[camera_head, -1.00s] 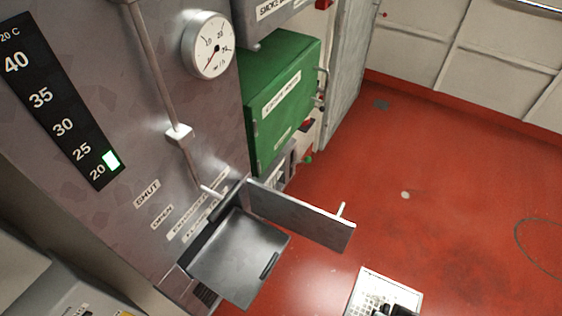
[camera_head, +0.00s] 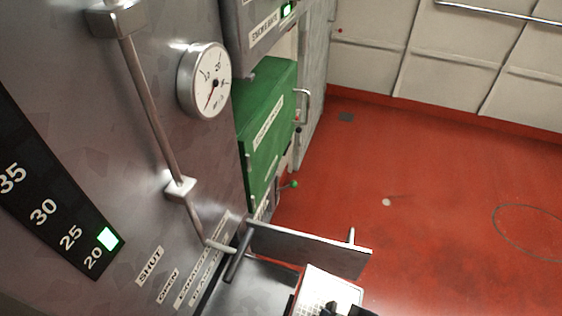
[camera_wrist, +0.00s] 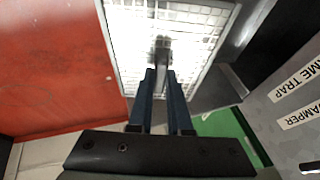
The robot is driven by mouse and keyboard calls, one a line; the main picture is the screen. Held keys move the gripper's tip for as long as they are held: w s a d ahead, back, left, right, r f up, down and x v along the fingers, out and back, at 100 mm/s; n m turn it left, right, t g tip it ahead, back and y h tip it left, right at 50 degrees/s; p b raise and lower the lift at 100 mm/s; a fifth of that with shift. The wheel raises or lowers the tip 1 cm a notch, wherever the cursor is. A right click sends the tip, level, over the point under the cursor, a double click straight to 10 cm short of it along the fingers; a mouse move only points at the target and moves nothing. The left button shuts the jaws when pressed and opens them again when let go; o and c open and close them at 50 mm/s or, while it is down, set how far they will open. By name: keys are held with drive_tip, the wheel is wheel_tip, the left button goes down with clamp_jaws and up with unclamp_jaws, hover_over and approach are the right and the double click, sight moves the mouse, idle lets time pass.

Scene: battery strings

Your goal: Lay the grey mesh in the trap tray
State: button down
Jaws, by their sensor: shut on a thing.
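The grey mesh (camera_head: 316,284) is a pale, light-framed rectangular grid. My gripper (camera_head: 342,309) is at the bottom edge of the head view, and its fingers (camera_wrist: 163,78) are shut on the mesh's near part in the wrist view, where the mesh (camera_wrist: 190,22) looks bright. The trap tray (camera_head: 250,290) is a dark grey metal plate pulled out from the wall unit. The mesh overlaps the tray's right side in the head view. I cannot tell its height above the tray. The lower part of the tray is cut off by the picture edge.
An open flap door (camera_head: 312,250) with a white peg stands just behind the tray and mesh. A lever rod (camera_head: 150,100) runs down the wall to the tray's opening. A green box (camera_head: 268,125) is further back. The red floor (camera_head: 430,220) at right is mostly clear.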

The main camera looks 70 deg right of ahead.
drive_tip(key=w+f+p, duration=0.1)
drive_tip(key=w, duration=0.4)
drive_tip(key=w+f+p, duration=0.1)
drive_tip(key=w, duration=0.4)
drive_tip(key=w+a+f+p, duration=0.1)
drive_tip(key=w, duration=0.4)
drive_tip(key=shift+w+f+p, duration=0.15)
drive_tip(key=shift+w+p, duration=0.15)
drive_tip(key=shift+p, duration=0.05)
drive_tip(key=shift+w+f, duration=0.25)
drive_tip(key=shift+f, duration=0.6)
drive_tip(key=shift+w+p, duration=0.25)
drive_tip(key=shift+p, duration=0.25)
drive_tip(key=shift+w+r+g+p, duration=0.25)
drive_tip(key=shift+r+g+p, duration=0.05)
drive_tip(key=shift+g+p, duration=0.3)
drive_tip(key=shift+w+a+f+n+g+p, duration=0.1)
drive_tip(key=shift+w+n+g+p, duration=0.25)
drive_tip(key=shift+g+p, duration=0.5)
drive_tip(key=shift+s+f, duration=0.1)
drive_tip(key=shift+f, duration=1.55)
